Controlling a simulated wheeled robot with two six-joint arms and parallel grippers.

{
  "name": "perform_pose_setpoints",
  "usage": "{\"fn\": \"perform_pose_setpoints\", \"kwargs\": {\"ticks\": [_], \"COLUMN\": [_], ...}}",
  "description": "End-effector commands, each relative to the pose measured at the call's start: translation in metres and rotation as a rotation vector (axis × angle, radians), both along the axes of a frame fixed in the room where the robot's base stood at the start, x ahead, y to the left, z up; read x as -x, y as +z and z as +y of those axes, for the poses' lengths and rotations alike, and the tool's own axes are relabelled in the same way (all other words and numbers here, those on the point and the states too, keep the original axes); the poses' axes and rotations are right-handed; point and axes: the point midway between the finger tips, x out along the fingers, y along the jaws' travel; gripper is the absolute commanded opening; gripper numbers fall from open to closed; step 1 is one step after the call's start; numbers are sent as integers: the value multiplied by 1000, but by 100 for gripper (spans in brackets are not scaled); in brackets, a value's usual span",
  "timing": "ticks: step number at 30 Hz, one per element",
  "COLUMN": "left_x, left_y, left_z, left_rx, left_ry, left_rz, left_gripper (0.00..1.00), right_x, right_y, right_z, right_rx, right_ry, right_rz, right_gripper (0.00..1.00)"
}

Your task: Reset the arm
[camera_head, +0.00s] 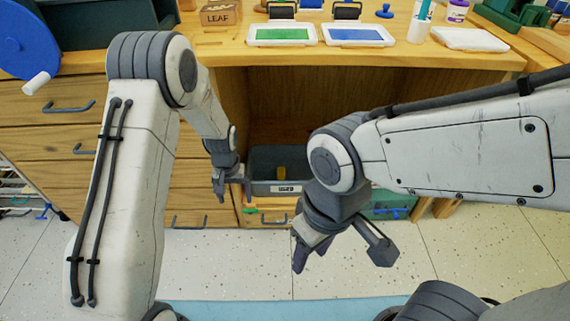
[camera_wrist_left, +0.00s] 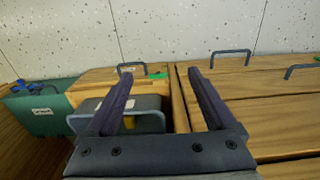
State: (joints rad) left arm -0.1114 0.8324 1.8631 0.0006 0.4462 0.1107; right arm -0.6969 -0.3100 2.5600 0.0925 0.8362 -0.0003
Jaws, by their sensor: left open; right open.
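My left gripper (camera_head: 234,192) hangs down in front of the wooden cabinet, just left of a grey bin. It is open, with nothing between its fingers. In the left wrist view its two dark fingers (camera_wrist_left: 160,105) stand apart in front of the bin and the drawer fronts. My right gripper (camera_head: 338,258) hangs lower, to the right, over the speckled floor. It is open and empty. The upper links of both my arms cover parts of the cabinet and floor.
A grey bin (camera_head: 273,188) with a yellow thing (camera_head: 282,172) inside stands in the desk's opening. A green bin (camera_wrist_left: 40,108) stands beside it. The wooden worktop (camera_head: 250,52) holds a green ink pad (camera_head: 284,34), a blue ink pad (camera_head: 357,35) and a LEAF block (camera_head: 218,16).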

Motion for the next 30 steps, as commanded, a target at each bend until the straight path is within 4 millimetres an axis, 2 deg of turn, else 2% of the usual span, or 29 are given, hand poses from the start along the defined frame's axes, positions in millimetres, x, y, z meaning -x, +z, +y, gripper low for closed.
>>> {"fn": "perform_pose_setpoints", "kwargs": {"ticks": [7, 11, 14, 18, 21, 24, 30], "left_x": [2, 14, 40, 94, 138, 178, 240], "left_y": [6, 40, 82, 139, 170, 191, 214], "left_z": [-4, -26, -52, -83, -97, -102, -99], "left_rx": [1, 6, 15, 29, 41, 52, 72], "left_ry": [-9, -66, -144, -268, -356, -433, -551], "left_rz": [-2, -13, -21, -27, -29, -30, -32], "left_gripper": [89, 89, 89, 89, 89, 89, 89], "right_x": [0, 0, 0, 0, 0, 0, 0], "right_y": [0, 0, 0, 0, 0, 0, 0], "right_z": [0, 0, 0, 0, 0, 0, 0], "right_rx": [0, 0, 0, 0, 0, 0, 0], "right_ry": [0, 0, 0, 0, 0, 0, 0], "right_rz": [0, 0, 0, 0, 0, 0, 0], "right_gripper": [50, 50, 50, 50, 50, 50, 50]}}
